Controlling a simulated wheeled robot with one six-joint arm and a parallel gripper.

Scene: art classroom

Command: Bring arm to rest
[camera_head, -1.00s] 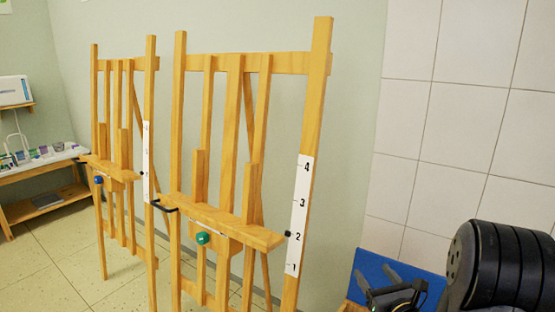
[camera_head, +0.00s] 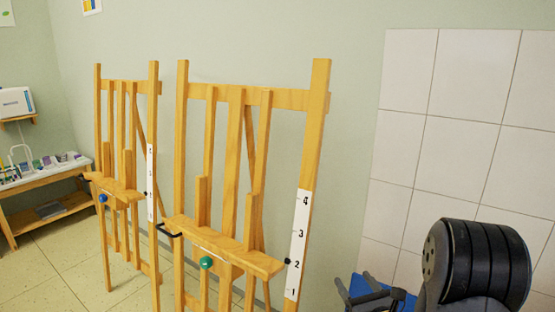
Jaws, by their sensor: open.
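My gripper (camera_head: 357,288) is at the bottom edge of the picture, right of the nearer easel. Its two dark fingers are apart with nothing seen between them. My dark, ribbed arm link (camera_head: 490,263) fills the lower right. The rest of my arm is cut off by the bottom edge. The nearer wooden easel (camera_head: 234,140) stands upright, with a green knob (camera_head: 206,263) and a white number scale (camera_head: 298,245) on its right post.
A second easel (camera_head: 154,100) with a blue knob stands left of it. A low shelf unit (camera_head: 22,222) with supplies is at the far left. A tiled wall (camera_head: 465,100) rises at right. Floor shows at lower left.

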